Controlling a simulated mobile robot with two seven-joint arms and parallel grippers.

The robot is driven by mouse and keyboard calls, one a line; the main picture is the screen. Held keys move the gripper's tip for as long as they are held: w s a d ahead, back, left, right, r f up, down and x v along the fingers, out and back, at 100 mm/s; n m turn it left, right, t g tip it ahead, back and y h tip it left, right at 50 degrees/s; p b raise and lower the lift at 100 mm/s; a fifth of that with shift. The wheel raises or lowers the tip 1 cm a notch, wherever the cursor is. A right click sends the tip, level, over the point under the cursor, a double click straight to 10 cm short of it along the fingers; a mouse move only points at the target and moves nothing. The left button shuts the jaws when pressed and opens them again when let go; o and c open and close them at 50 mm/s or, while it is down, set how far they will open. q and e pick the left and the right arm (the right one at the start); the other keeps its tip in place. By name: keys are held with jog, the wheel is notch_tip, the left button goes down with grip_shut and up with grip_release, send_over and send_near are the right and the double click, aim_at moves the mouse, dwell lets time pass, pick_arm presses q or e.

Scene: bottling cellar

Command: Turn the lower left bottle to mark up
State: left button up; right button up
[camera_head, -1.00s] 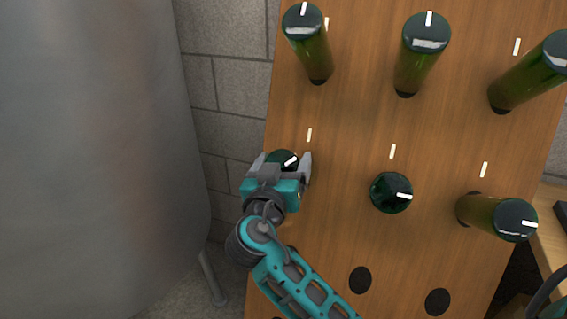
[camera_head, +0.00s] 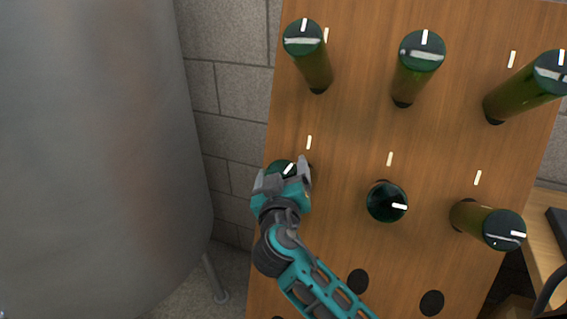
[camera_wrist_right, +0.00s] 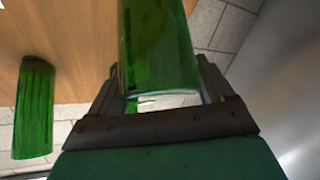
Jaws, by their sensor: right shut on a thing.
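The lower left bottle (camera_head: 277,167) is green with a dark end. A white mark on that end slants up and to the right. My right gripper (camera_head: 282,172) is shut on the bottle's end, one finger on each side, and hides much of it. In the right wrist view the bottle's green body (camera_wrist_right: 158,45) runs between the fingers. A white line (camera_head: 309,142) on the wooden board (camera_head: 350,120) stands upright just above this bottle. My left gripper is not in view.
The lower middle bottle (camera_head: 386,203) and lower right bottle (camera_head: 490,224) have marks lying sideways. The three upper bottles, such as the upper left one (camera_head: 314,68), have upright marks. Empty holes (camera_head: 357,281) lie below. A grey metal tank (camera_head: 95,150) stands at left.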

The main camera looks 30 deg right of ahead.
jog(key=shift+r+n+y+p, duration=0.35)
jog(key=shift+n+y+p, duration=0.45)
jog(key=shift+n+p, duration=0.3)
jog(key=n+y+p, duration=0.1)
jog(key=n+p, duration=0.1)
jog(key=shift+f+p, duration=0.15)
jog(key=shift+p, duration=0.15)
jog(key=shift+a+f+n+y+p, duration=0.1)
jog(key=shift+f+n+y+p, duration=0.1)
jog(key=shift+n+y+p, duration=0.65)
jog(key=shift+w+n, duration=0.1)
jog(key=shift+n, duration=0.15)
jog(key=o, duration=0.9)
jog(key=shift+f, duration=0.1)
jog(key=shift+o, duration=0.2)
